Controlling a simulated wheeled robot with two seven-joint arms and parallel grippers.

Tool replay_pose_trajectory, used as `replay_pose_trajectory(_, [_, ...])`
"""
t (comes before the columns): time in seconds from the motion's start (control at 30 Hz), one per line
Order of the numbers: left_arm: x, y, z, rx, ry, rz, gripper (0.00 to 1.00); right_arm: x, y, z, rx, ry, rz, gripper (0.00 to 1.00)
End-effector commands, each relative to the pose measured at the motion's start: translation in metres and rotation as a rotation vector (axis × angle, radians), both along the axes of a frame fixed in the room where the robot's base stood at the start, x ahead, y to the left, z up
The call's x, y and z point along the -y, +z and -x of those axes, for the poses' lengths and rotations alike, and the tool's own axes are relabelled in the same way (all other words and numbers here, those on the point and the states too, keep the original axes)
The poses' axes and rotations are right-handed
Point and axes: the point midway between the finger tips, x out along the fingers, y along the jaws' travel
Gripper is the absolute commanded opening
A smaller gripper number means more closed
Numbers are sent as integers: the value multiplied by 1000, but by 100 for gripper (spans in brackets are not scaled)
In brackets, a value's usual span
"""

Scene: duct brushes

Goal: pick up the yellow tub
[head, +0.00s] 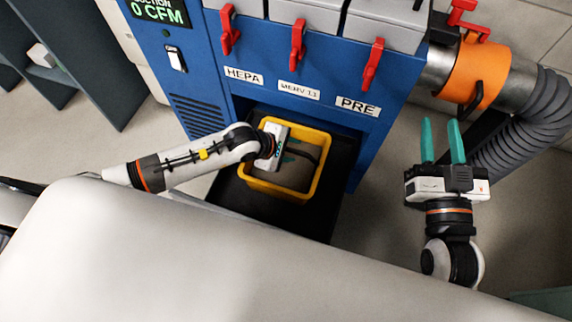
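The yellow tub (322,168) stands upright on a black tray or shelf at the foot of the blue machine. My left gripper (291,150) reaches in from the left over the tub's left part, with its teal fingertips within the tub's outline. A dark curved piece shows beside the fingertips inside the tub, and I cannot tell if the fingers touch it. The gripper's body hides part of the tub's left rim. My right gripper (442,142) is open and empty, with its fingers pointing up, well to the right of the tub.
An orange collar (475,75) joins a grey ribbed hose (530,125) at the right, close behind my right gripper. Dark shelving (95,50) stands at the left.

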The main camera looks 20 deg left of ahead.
Motion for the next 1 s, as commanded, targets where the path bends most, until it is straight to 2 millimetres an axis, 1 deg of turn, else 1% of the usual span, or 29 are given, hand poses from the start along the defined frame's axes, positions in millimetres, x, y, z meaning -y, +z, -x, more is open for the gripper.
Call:
replay_pose_trajectory(0.17, [0,0,0,0,0,0,38,0,0,0,0,0,0,34])
replay_pose_trajectory(0.3, [0,0,0,0,0,0,15,0,0,0,-1,0,0,34])
replay_pose_trajectory(0.4, [0,0,0,0,0,0,0,0,0,0,-2,0,0,34])
replay_pose_trajectory(0.83, [0,1,0,2,0,1,0,0,0,0,-3,0,1,34])
replay_pose_trajectory(1.0, [0,5,0,2,0,1,0,0,-1,-1,-20,-1,5,34])
